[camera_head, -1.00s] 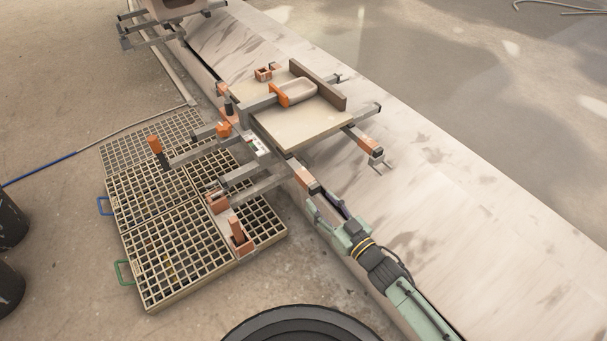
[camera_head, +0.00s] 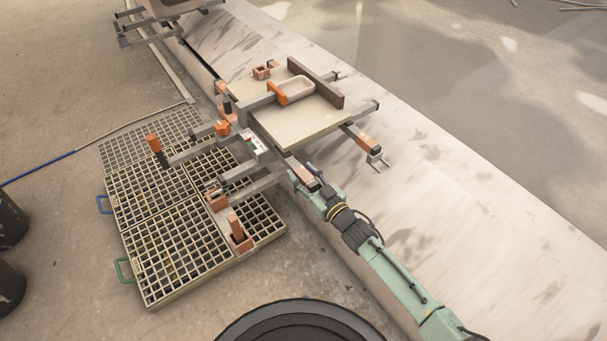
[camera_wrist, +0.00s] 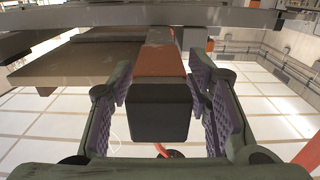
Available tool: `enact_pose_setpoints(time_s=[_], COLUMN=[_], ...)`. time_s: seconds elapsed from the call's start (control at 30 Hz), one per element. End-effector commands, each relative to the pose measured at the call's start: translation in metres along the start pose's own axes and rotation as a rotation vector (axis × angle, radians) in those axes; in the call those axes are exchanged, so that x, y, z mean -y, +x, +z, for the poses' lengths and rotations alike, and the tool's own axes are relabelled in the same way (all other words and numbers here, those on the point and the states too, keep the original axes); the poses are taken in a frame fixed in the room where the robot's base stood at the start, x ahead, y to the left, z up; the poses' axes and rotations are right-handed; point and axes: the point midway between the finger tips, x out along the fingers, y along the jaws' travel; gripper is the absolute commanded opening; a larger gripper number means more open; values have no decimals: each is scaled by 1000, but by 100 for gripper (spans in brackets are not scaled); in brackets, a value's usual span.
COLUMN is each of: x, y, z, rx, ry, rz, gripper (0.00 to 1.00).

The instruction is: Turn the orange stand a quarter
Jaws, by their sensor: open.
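The stand (camera_head: 222,129) has grey metal arms with orange sleeves and dark ends, reaching out over the grating and the pale slab. One arm end, with an orange sleeve (camera_wrist: 160,60) and a dark end block (camera_wrist: 158,112), fills the middle of the wrist view. My gripper (camera_head: 305,180) is open around this arm end. One purple-padded finger is on its left and one on its right, with a gap on the left; contact on the right I cannot tell. In the head view my gripper partly hides this sleeve.
Grating panels (camera_head: 165,245) lie to the left, with upright orange-topped posts nearby. The pale slab (camera_head: 440,190) to the right is mostly clear.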

Motion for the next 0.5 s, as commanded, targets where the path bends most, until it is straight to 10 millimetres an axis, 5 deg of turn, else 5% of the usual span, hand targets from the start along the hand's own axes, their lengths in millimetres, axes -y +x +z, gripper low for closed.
enact_pose_setpoints(time_s=[0.17, 0.5], x=[0, 0], y=[0, 0], z=[0, 0], rx=[0, 0], ry=[0, 0], rz=[0, 0], gripper=[45, 22])
